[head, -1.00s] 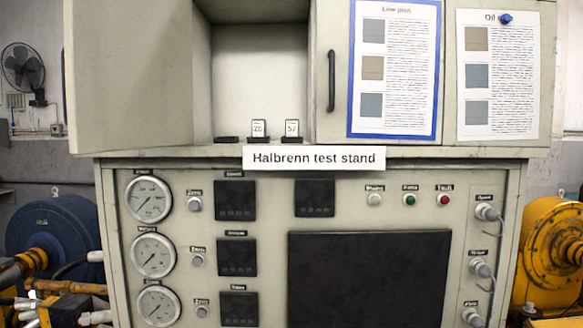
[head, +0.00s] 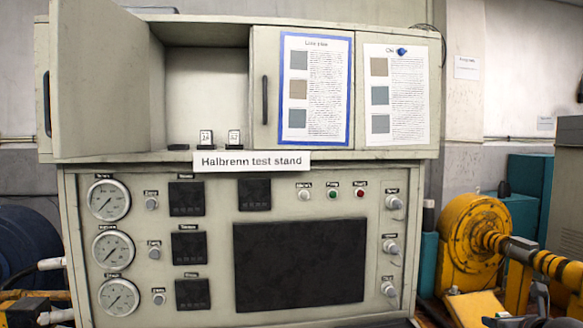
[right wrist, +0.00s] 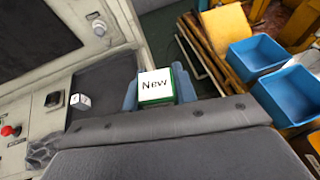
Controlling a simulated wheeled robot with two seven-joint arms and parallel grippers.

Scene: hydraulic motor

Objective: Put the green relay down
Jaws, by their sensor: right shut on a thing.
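The green relay (right wrist: 157,88) shows in the right wrist view, with a white label reading "New" on its top and green at its edges. My right gripper (right wrist: 160,91) is shut on it, with a blue finger on each side. In that view the relay is seen over a dark ledge and the floor beside the stand; I cannot tell its height. The relay and both grippers are out of the head view.
The Halbrenn test stand (head: 152,240) has an open upper cupboard (head: 205,95) with small numbered pieces (head: 206,138) inside. A dark ledge (right wrist: 105,85) holds a small white labelled block (right wrist: 80,101). Blue bins (right wrist: 255,66) stand at the right, near yellow machinery (head: 470,240).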

